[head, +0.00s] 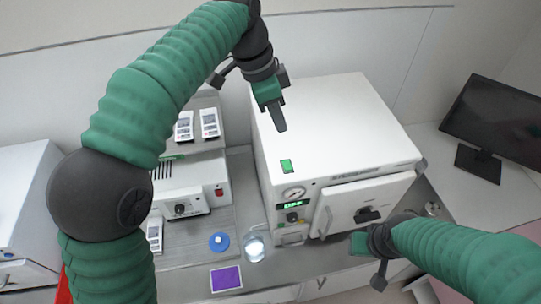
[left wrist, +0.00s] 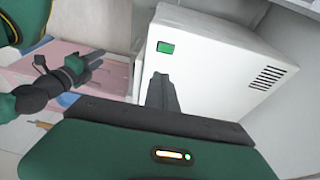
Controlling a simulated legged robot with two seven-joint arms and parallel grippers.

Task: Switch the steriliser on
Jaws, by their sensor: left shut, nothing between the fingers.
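The steriliser (head: 330,120) is a large white box with a closed front door (head: 365,200). Its small green display (head: 292,204) appears to read OFF, below a round gauge (head: 294,192). A green rocker switch (head: 288,166) sits on its top near the front edge; it also shows in the left wrist view (left wrist: 165,47). My left gripper (head: 281,126) is shut and empty, above the top and behind the switch, apart from it. Its fingers (left wrist: 160,88) show in the left wrist view. My right gripper (head: 360,244) is in front of the door, its jaws unclear.
A white device with a red switch (head: 219,191) stands left of the steriliser. A blue round item (head: 219,241), a glass (head: 254,248) and a purple pad (head: 226,278) lie at the counter front. A monitor (head: 500,120) stands at right.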

